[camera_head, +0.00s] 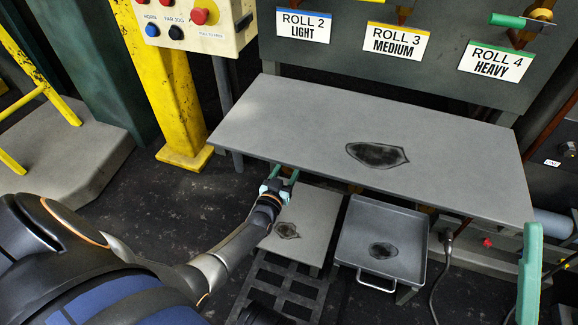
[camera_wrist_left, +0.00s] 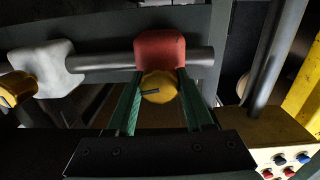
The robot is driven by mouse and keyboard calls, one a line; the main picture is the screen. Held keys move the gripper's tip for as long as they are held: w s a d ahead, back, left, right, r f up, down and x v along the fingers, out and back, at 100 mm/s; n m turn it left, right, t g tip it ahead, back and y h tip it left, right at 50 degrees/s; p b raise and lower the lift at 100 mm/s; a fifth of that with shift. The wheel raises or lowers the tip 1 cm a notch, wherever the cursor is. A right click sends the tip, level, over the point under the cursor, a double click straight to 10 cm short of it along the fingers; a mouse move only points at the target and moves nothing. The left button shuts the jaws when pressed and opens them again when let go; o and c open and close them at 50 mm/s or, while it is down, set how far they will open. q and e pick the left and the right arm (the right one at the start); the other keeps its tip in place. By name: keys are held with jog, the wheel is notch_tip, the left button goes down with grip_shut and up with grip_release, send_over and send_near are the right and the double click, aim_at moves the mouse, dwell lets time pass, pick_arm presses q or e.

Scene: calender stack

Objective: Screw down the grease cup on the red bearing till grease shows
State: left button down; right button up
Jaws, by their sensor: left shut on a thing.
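The red bearing (camera_wrist_left: 160,46) sits on a grey shaft in the left wrist view. The brass-yellow grease cup (camera_wrist_left: 158,88) is just below it in that view, with a dark mark on its face. My left gripper (camera_wrist_left: 158,94) has its two green fingers on either side of the cup and is shut on it. In the head view my left gripper (camera_head: 284,174) reaches under the front edge of the grey table; the bearing and cup are hidden there. No grease can be made out. A green finger of my right gripper (camera_head: 529,272) stands at the right edge; its opening cannot be judged.
A grey table (camera_head: 270,115) with a dark stain overhangs my left gripper. Below are a stained plate (camera_head: 310,215) and a tray (camera_head: 345,240). A white bearing (camera_wrist_left: 55,68) with another yellow cup (camera_wrist_left: 18,88) is on the shaft. A yellow post (camera_head: 165,80) stands left.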

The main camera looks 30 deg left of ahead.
dwell(0.4)
pick_arm(q)
jog(key=shift+c, duration=1.4)
grip_release()
jog(key=shift+s+d, duration=0.1)
jog(key=shift+s, duration=0.2)
jog(key=p+v, duration=0.5)
jog(key=v, duration=0.7)
